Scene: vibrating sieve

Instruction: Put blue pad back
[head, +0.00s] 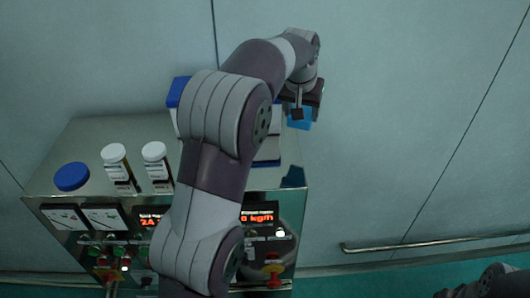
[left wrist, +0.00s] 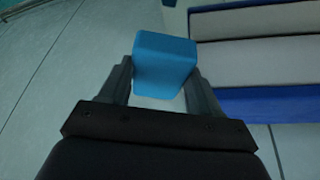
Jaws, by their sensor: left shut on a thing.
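The blue pad (left wrist: 163,66) is a light blue block between the two fingers of my left gripper (left wrist: 160,88) in the left wrist view. The gripper is shut on it. In the head view the pad (head: 299,119) shows just below my left gripper (head: 297,108), off the right side of the steel machine. A stack with white and dark blue layers (left wrist: 265,60) lies to the right of the pad in the left wrist view. My left arm hides much of the machine top. My right gripper is not in view.
The steel machine (head: 85,150) carries two white-capped bottles (head: 118,170) (head: 157,168) and a round blue lid (head: 71,177). Its front has displays and knobs. A metal rail (head: 400,244) runs along the wall at right. The space right of the machine is clear.

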